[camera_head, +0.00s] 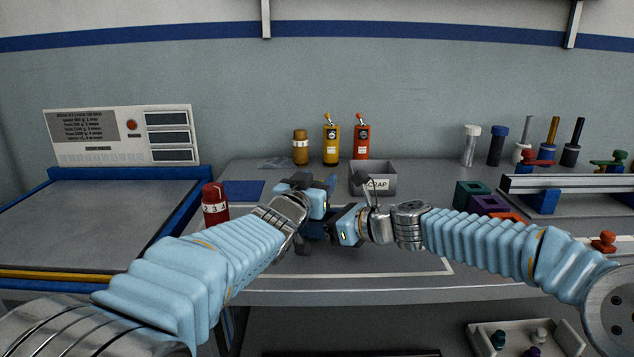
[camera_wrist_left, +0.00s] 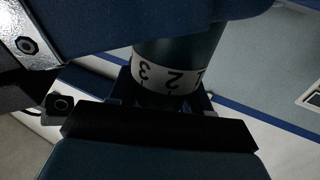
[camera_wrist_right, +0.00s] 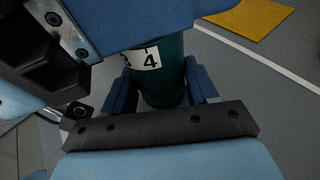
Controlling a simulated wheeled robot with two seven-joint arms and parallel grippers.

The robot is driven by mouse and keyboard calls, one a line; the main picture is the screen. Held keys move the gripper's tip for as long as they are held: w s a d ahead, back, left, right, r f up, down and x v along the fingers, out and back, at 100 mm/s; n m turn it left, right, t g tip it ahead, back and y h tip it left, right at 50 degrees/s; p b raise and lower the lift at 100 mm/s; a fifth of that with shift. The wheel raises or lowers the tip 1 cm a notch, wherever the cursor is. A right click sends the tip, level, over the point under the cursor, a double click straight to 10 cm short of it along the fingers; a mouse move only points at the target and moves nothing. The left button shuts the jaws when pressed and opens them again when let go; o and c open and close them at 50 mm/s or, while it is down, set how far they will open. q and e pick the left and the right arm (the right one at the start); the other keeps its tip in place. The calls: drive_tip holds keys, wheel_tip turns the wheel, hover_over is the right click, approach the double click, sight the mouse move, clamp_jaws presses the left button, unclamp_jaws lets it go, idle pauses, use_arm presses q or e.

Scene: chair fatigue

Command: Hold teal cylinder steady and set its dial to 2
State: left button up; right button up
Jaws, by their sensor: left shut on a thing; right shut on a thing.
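The teal cylinder (camera_wrist_left: 178,45) is between my left gripper's jaws in the left wrist view. Its white dial band (camera_wrist_left: 172,78) shows 3, 2 and a partly cut-off 1, upside down in that picture, with 2 near the middle. In the right wrist view the teal cylinder (camera_wrist_right: 163,88) is between the right gripper's fingers, with a 4 and part of another digit on its band. My left gripper (camera_head: 316,198) is shut on the cylinder, and my right gripper (camera_head: 338,224) is shut on it just below. In the head view the grippers largely hide the cylinder.
A red cylinder with a numbered band (camera_head: 215,206) stands left of my left gripper. A grey bin marked SCRAP (camera_head: 373,180) is behind the grippers, near yellow (camera_head: 331,142) and red (camera_head: 361,142) bottles. Coloured holders (camera_head: 490,203) stand at right. The front table middle is clear.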

use_arm(q)
drive_tip(key=shift+w+a+f+h, duration=0.1)
drive_tip(key=shift+f+h, duration=0.1)
drive_tip(key=shift+h, duration=0.1)
drive_tip(key=shift+f+m+g+h, duration=0.1)
drive_tip(key=shift+m+g+h, duration=0.8)
drive_tip(key=shift+m+h, duration=0.4)
drive_tip(key=shift+h, duration=0.2)
drive_tip(key=m+g+h, duration=0.3)
drive_tip(key=h, duration=0.1)
drive_tip(key=shift+s+d+r+g, duration=0.25)
drive_tip(key=shift+d+g, duration=0.05)
drive_tip(key=shift+d, duration=0.1)
drive_tip(key=shift+s+d+r+m+g+h, duration=0.1)
drive_tip(key=shift+s+m+g+h, duration=0.1)
drive_tip(key=shift+m+g+h, duration=0.65)
drive_tip(key=shift+s+d+m+g+h, duration=0.15)
drive_tip(key=shift+m+g+h, duration=0.3)
drive_tip(key=shift+m+g, duration=0.8)
drive_tip(key=shift+g, duration=0.4)
drive_tip(key=o, duration=1)
